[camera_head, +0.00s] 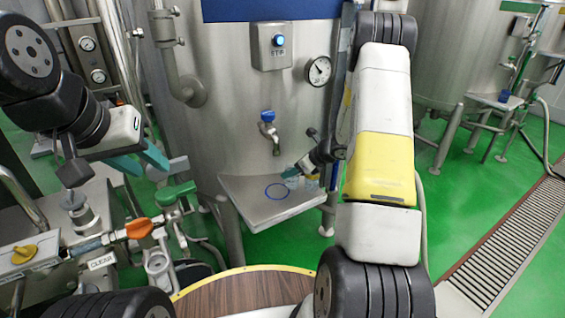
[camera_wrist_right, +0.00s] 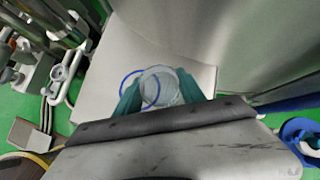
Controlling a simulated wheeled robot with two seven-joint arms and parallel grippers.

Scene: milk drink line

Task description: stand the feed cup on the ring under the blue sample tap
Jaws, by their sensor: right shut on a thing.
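The clear feed cup (camera_wrist_right: 160,87) is between the teal fingers of my right gripper (camera_wrist_right: 160,94), which is shut on it. In the head view my right gripper (camera_head: 299,176) is over the right part of the steel shelf; my arm hides much of it. The blue ring (camera_head: 277,192) is marked on the shelf, left of the cup. In the wrist view the cup overlaps the right part of the ring (camera_wrist_right: 127,91); I cannot tell whether it touches the shelf. The blue-handled sample tap (camera_head: 268,128) is above the shelf. My left gripper (camera_head: 143,166) is open and empty.
The steel shelf (camera_head: 245,208) sticks out from the tank (camera_head: 225,110). A gauge (camera_head: 319,71) and a button box (camera_head: 271,45) are above. Valves with a green handle (camera_head: 176,193) and an orange handle (camera_head: 138,228) are at left. The shelf's left part is bare.

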